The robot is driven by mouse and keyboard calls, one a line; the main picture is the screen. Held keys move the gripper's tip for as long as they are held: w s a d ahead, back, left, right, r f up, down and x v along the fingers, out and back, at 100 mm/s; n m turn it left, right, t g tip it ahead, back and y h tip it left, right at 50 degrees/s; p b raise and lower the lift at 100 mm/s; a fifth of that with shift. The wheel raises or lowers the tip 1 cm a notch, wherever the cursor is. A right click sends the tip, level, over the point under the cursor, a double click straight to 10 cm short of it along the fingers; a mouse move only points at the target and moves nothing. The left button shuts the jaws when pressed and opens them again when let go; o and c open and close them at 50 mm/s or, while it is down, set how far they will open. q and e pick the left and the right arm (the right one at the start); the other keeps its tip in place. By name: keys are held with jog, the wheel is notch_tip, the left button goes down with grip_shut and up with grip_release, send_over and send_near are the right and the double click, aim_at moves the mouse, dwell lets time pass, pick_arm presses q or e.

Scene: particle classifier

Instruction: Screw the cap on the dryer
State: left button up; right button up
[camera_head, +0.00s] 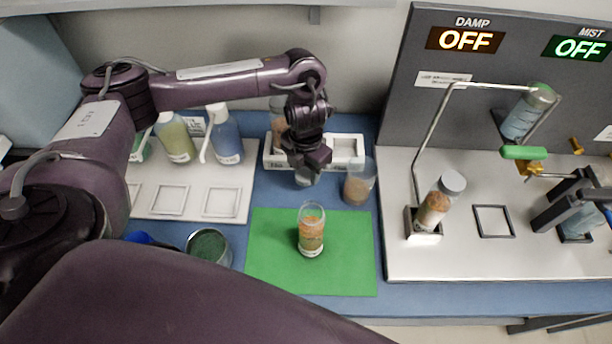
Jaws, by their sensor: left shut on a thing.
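My left gripper (305,172) reaches down from above, behind the green mat. It is shut on a small pale grey round thing (305,180), which looks like a cap; the fingers hide most of it. A clear open-topped jar (311,232) with orange and green particles stands upright on the green mat, nearer than the gripper and apart from it. I cannot tell which vessel is the dryer. A jar of brown particles (434,208) with a grey lid leans in a holder on the right-hand board. My right gripper is not in view.
A green mat (270,275) lies on the blue table. A clear cup (358,184) stands right of the gripper. A white rack (347,146) is behind it. Bottles (228,140) stand on a white tray at left. A green-filled cup (208,246) is left of the mat. A thin metal frame (416,140) rises at right.

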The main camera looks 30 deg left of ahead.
aim_at(306, 174)
pick_arm(q)
notch_tip(306, 174, up, 13)
jog(key=p, duration=0.2)
jog(key=shift+r+p, duration=0.2)
jog(key=shift+p, duration=0.15)
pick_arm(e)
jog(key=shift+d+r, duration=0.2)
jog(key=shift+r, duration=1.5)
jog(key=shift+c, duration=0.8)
pick_arm(q)
jog(key=s+d+m+b, duration=0.1)
jog(key=s+m, duration=0.3)
jog(key=m, duration=1.2)
jog(key=s+d+m+b, duration=0.1)
jog(key=s+m, duration=0.3)
jog(key=m, duration=1.3)
jog(key=shift+d+r+m, duration=0.3)
jog(key=shift+d+r, duration=0.1)
jog(key=shift+d, duration=0.35)
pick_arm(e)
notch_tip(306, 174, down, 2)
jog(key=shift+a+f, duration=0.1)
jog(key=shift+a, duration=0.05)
